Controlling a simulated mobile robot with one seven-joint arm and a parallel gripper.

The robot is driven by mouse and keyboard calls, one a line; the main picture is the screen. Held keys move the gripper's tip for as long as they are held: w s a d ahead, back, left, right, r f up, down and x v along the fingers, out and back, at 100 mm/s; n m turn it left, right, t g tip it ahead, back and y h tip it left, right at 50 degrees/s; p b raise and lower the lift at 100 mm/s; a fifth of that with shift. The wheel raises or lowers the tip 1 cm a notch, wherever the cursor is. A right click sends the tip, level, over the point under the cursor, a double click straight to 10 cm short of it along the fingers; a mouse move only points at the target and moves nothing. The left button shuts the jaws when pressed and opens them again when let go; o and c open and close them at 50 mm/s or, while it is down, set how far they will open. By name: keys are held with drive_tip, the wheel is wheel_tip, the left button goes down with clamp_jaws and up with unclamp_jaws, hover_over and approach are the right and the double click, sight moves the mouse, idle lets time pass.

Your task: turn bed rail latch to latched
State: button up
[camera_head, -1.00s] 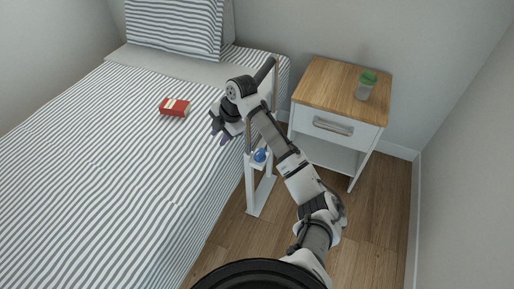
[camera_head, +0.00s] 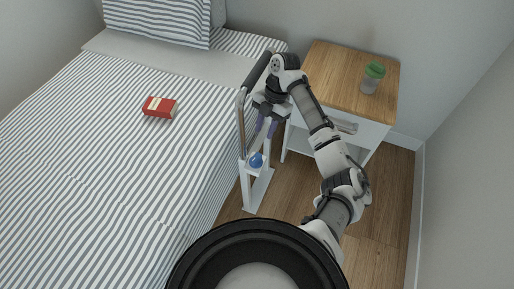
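The bed rail stands at the bedside as a metal hoop (camera_head: 241,118) with a dark grip along its top, on a white frame (camera_head: 249,196). A round blue knob (camera_head: 256,160), which appears to be part of the latch, sits low on the rail at the top of the white frame. My gripper (camera_head: 267,128) points down just above the knob and slightly to its right. My gripper and wrist hide part of the rail's right side. The latch's exact position is too small to tell.
The striped bed (camera_head: 100,190) fills the left, with a red book or box (camera_head: 160,107) on it. Wood floor (camera_head: 285,205) is open in front.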

sight(256, 157)
drive_tip(key=b+x, duration=0.1)
drive_tip(key=x, duration=1)
drive_tip(key=shift+s+f, duration=0.1)
drive_tip(key=shift+f, duration=0.05)
clamp_jaws()
